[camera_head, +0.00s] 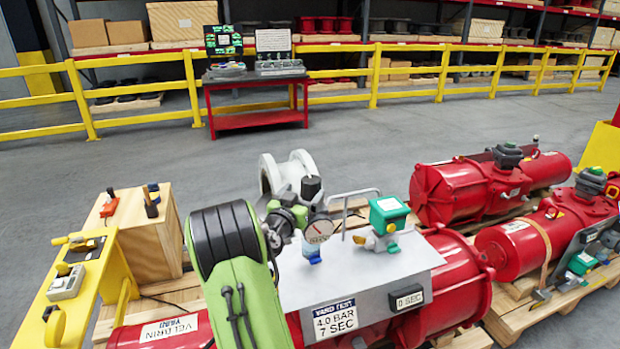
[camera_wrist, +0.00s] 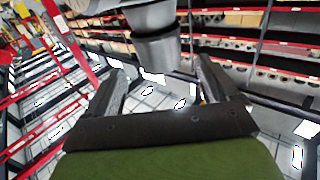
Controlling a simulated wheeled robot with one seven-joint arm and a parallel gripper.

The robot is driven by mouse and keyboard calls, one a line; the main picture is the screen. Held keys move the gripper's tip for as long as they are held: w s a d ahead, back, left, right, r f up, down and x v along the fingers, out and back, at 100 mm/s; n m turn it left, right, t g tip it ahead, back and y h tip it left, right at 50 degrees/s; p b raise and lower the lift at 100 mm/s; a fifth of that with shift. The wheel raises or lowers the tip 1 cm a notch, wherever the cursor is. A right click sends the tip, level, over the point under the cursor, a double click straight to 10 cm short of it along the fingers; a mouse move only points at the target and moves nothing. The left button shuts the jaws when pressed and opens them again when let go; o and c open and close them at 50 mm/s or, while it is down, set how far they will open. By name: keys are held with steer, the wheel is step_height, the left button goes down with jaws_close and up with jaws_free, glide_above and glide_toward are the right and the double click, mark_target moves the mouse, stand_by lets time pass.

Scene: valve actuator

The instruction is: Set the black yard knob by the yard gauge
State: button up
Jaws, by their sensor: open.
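A dark grey cylinder, seemingly the knob (camera_wrist: 158,58), shows between the fingertips with gaps on both sides. Whether the fingers reach around it or stop short is unclear.
The panel carries a "YARD TEST 4.0 BAR 7 SEC" sign (camera_head: 336,316), a small blue-handled valve (camera_head: 311,251) and a green-topped device (camera_head: 388,215) with a bent metal rail (camera_head: 352,196). A white flanged pipe (camera_head: 288,172) stands close behind my gripper. Red actuators (camera_head: 480,190) lie right.

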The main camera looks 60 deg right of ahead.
mark_target(315, 181)
steer(key=d, duration=0.5)
steer(key=d+p, duration=0.1)
steer(key=d, duration=0.2)
steer(key=shift+w+d, duration=0.1)
steer(key=shift+w, duration=0.2)
steer(key=c, duration=1)
steer(key=shift+o, duration=0.2)
steer(key=g+b, duration=0.1)
steer(key=m+g+b, duration=0.1)
steer(key=b, duration=0.1)
steer(key=shift+f, duration=0.25)
steer(key=shift+s+r+m+g+b, duration=0.15)
steer(key=shift+m+g+b, duration=0.1)
steer(key=shift+m+g, duration=0.3)
steer(key=shift+s+r+m+g+b, duration=0.1)
steer(key=shift+m+g+b, duration=0.2)
steer(key=shift+g, duration=0.35)
steer(key=o, duration=1)
steer(key=shift+c, duration=0.2)
